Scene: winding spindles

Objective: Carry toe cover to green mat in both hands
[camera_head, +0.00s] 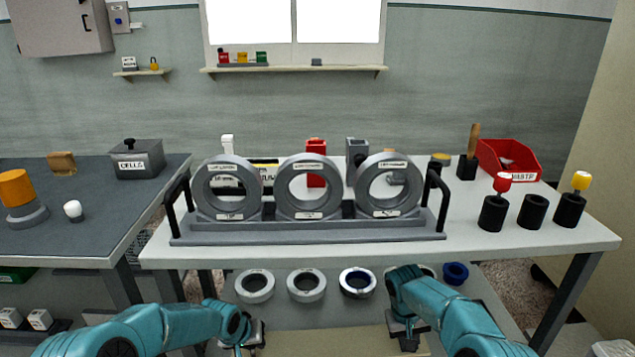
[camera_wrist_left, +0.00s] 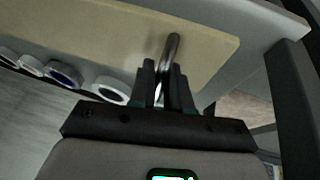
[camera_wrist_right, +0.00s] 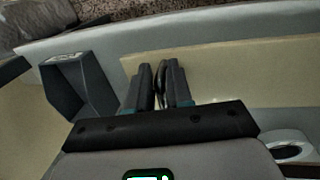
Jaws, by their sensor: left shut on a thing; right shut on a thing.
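The toe cover looks like a long beige panel (camera_head: 320,343) low in front of the white table, partly cut off by the picture's bottom edge. It also shows in the left wrist view (camera_wrist_left: 205,48) and the right wrist view (camera_wrist_right: 250,70). My left gripper (camera_head: 245,335) is shut on a metal handle (camera_wrist_left: 172,48) at one end of it. My right gripper (camera_head: 408,330) is shut on the handle (camera_wrist_right: 161,72) at the other end. My fingers partly hide both handles. I cannot make out a green mat in any view.
The white table (camera_head: 550,235) bears a grey stand (camera_head: 310,232) with three large rings. Several smaller rings, one a grey ring (camera_head: 306,285), sit under the table. A dark-topped bench (camera_head: 90,215) stands at the left. A table leg (camera_head: 565,300) stands at the right.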

